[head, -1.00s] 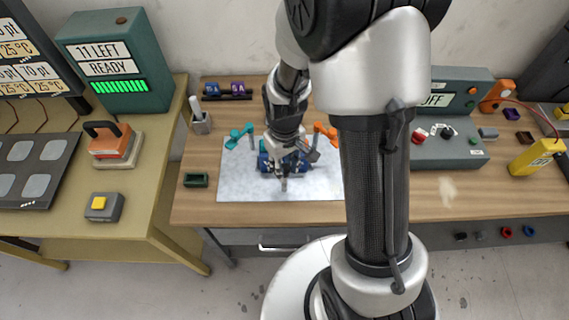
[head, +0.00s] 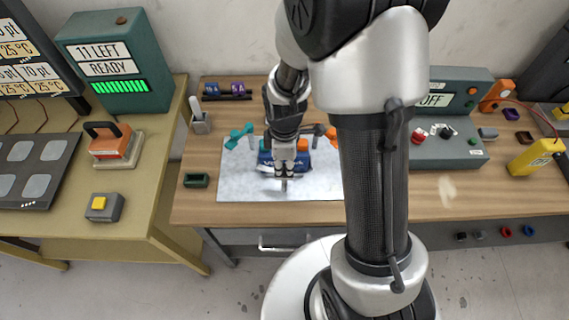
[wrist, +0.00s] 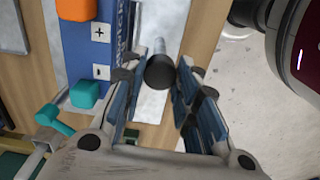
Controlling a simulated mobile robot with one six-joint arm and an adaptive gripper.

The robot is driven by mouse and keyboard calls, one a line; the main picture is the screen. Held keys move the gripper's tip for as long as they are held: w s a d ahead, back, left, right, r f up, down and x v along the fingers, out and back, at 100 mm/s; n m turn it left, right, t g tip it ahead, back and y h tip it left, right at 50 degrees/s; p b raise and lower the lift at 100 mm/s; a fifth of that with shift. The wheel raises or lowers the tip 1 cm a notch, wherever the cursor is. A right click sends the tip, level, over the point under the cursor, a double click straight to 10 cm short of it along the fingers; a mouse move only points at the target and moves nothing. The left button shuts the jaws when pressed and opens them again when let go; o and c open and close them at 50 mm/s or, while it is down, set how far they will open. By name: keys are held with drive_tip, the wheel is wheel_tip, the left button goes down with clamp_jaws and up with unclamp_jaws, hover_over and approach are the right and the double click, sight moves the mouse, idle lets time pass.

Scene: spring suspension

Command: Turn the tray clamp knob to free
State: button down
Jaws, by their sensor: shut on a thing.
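A blue unit (head: 266,157) with an orange block (head: 303,150) lies on the pale mat (head: 235,185) in the head view. In the wrist view the blue unit (wrist: 95,45) shows plus and minus marks and a teal block (wrist: 84,94). A dark round knob (wrist: 160,72) on a grey rod sits beside the unit, between my fingers. My gripper (wrist: 158,92) is shut on this knob. In the head view my gripper (head: 284,172) points down at the unit's front side. It hides part of the unit, and the knob's turn position cannot be read.
A teal handle (head: 237,137) stands at the mat's back left. An orange handle (head: 331,134) stands at the right, partly behind my arm. A small green tray (head: 196,180) and a pen holder (head: 200,123) are at the left.

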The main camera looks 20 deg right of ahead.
sight(284, 168)
drive_tip(key=shift+n, duration=1.7)
drive_tip(key=c, duration=1.2)
unclamp_jaws()
drive_tip(key=shift+r, duration=6)
